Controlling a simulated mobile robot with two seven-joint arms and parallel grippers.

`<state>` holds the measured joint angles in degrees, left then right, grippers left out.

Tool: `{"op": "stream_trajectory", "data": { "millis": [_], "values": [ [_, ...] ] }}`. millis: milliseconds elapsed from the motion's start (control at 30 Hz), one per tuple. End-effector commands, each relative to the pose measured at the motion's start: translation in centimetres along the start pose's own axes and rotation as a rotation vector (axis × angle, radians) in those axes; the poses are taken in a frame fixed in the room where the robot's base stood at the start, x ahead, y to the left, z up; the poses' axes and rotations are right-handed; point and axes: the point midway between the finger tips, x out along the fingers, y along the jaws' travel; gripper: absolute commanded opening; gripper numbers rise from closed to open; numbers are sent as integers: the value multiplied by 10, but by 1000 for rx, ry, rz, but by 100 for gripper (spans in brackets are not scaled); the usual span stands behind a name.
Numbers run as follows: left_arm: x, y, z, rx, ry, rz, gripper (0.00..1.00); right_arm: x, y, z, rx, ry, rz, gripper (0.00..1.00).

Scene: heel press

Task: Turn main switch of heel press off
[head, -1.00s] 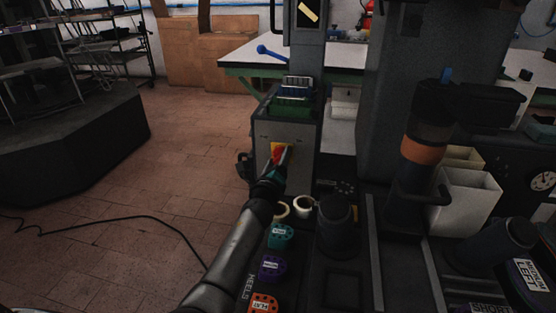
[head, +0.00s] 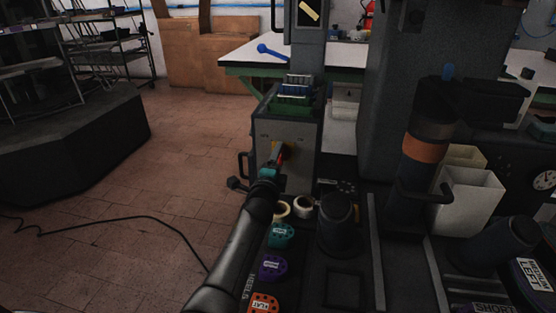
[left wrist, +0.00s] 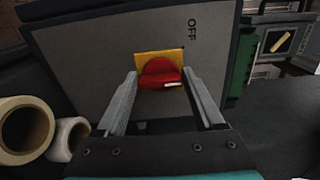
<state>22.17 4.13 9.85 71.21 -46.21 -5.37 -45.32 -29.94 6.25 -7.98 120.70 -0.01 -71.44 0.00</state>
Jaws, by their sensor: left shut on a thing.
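The main switch is a red knob (left wrist: 160,72) on a yellow plate (left wrist: 172,54), on the grey front panel (left wrist: 95,50) of the heel press. The knob bears a small white mark, and the word OFF stands sideways on the panel near it. My left gripper (left wrist: 160,76) has one finger on each side of the knob and is shut on it. In the head view my left gripper (head: 276,160) reaches the panel (head: 292,132) and hides most of the switch.
Two tape rolls (head: 303,207) and coloured heel pieces (head: 272,268) lie just right of my left arm. A dark cylinder (head: 337,225) stands beside them. White bins (head: 468,195) are farther right. Open tiled floor (head: 150,190) lies to the left.

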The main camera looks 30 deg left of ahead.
Motion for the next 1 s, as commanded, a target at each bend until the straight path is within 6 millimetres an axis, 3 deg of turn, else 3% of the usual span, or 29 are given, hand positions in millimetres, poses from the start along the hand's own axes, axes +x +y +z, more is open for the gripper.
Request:
{"op": "stream_trajectory", "data": {
  "millis": [600, 1000],
  "values": [
    [0, 4, -2, -567, 0, 4, 14, 10, 1, 6, -3, -18, 2, 0],
    [0, 4, -2, -781, 0, 3, 14, 21, 0, 10, -8, -29, 0, 0]
  ]
}}
